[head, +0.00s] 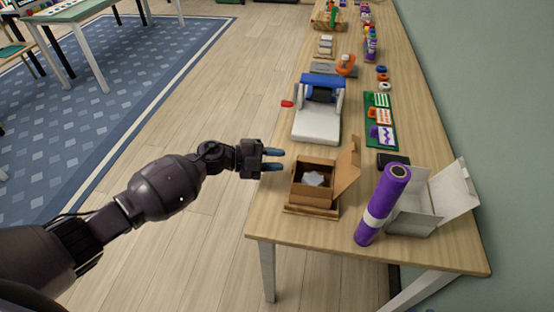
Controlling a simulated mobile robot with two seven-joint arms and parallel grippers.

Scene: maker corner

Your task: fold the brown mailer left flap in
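The brown mailer (318,196) stands open near the front end of the workbench. Its brown lid or flap (348,168) stands up and leans out on the right side. A pale, crumpled-looking item (314,179) lies inside. I cannot make out a separate left flap; the left rim is small and lies close to my gripper. My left gripper (274,159) is just left of the mailer's far left corner, about rim height in the picture. Its two blue-grey fingertips are apart, pointing right, with nothing between them. My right gripper is not in view.
A purple roll (386,200) with a white band stands right of the mailer, before an open white box (408,212). A white and blue device (318,115) stands behind the mailer. A green board (379,115) lies beyond. Open floor lies left of the workbench (275,217).

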